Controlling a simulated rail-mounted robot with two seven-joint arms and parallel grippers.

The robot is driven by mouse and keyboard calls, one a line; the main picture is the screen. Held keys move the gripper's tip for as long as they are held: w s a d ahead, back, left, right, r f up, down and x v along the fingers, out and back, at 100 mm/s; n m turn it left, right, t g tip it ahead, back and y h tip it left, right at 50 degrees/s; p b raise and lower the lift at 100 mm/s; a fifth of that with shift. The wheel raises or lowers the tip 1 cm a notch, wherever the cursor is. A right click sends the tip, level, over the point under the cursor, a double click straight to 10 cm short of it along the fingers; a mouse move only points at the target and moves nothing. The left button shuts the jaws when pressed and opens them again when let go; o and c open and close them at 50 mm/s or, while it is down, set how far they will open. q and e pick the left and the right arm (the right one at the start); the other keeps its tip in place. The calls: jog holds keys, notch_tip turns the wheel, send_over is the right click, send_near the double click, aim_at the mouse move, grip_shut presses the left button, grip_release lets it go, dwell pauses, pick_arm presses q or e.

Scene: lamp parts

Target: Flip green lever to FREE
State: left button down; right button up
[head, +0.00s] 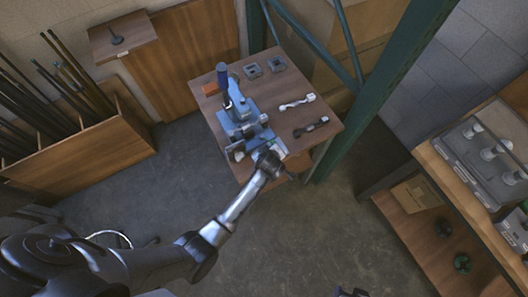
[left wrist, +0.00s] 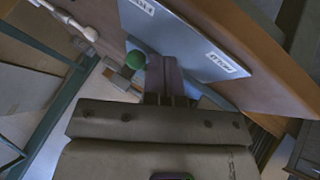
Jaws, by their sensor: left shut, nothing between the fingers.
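A green round knob (left wrist: 136,60), the end of the lever, shows in the left wrist view just left of my left gripper's fingers (left wrist: 166,88). The fingers are shut and empty; whether they touch the knob I cannot tell. A blue-grey plate (left wrist: 190,40) behind them carries two white labels (left wrist: 226,63), too small and tilted to read surely. In the head view my left gripper (head: 272,158) is at the front of the blue fixture (head: 243,122) on the wooden table (head: 318,140).
Two grey blocks (head: 252,71), a white-ended part (head: 297,102) and a dark part (head: 311,127) lie on the table. A green post (head: 385,80) stands right of it. A shelf (head: 440,180) is further right. A dark piece (head: 351,293), possibly my right gripper, shows at the bottom edge.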

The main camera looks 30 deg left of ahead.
pick_arm(q)
jog(key=shift+w+d, duration=0.2)
jog(key=shift+d, duration=0.65)
